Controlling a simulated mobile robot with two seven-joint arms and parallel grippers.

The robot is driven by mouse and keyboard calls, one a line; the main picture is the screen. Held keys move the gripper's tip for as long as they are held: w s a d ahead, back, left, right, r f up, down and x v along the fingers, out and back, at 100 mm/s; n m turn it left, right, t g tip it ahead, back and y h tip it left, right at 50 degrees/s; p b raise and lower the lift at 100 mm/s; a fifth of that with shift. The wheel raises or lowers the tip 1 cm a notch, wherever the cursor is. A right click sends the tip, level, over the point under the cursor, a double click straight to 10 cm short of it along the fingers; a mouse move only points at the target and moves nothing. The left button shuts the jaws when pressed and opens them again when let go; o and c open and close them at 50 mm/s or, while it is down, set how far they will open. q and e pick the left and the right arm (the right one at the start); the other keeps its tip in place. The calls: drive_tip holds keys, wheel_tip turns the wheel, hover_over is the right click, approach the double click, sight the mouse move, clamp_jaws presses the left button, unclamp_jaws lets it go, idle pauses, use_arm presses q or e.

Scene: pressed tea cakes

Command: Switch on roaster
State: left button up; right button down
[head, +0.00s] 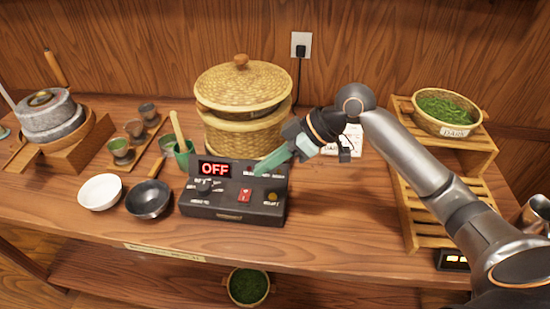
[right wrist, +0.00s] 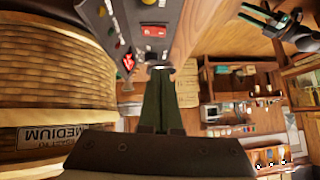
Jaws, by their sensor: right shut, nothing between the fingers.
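The roaster's dark control box (head: 233,211) sits at the table's front, its display (head: 215,169) reading OFF in red. A red switch (head: 245,195) is on its sloped face, with a dark knob (head: 204,186) to the left and a yellowish button (head: 272,197) at right. My right gripper (head: 262,169) is shut and empty, its green fingers above the box's back right part. The right wrist view shows the fingers (right wrist: 158,85) together, with the box (right wrist: 120,15) beyond.
A lidded woven steamer (head: 245,115) stands behind the box. A wooden rack (head: 425,212) with a basket of leaves (head: 446,112) is right. The table right of the box is clear.

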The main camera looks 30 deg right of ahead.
hover_over(241, 198)
drive_tip(key=d, duration=0.2)
drive_tip(key=f, duration=0.4)
drive_tip(key=shift+s+f, duration=0.1)
drive_tip(key=shift+s, duration=0.25)
wheel_tip(241, 198, down, 2)
drive_tip(key=shift+s+f, duration=0.1)
drive_tip(key=shift+s, duration=0.05)
drive_tip(key=shift+f, duration=0.55)
drive_tip(key=shift+s+f, duration=0.1)
drive_tip(key=shift+s+f+t, duration=0.1)
drive_tip(key=shift+f+t, duration=0.1)
drive_tip(key=shift+t, duration=0.1)
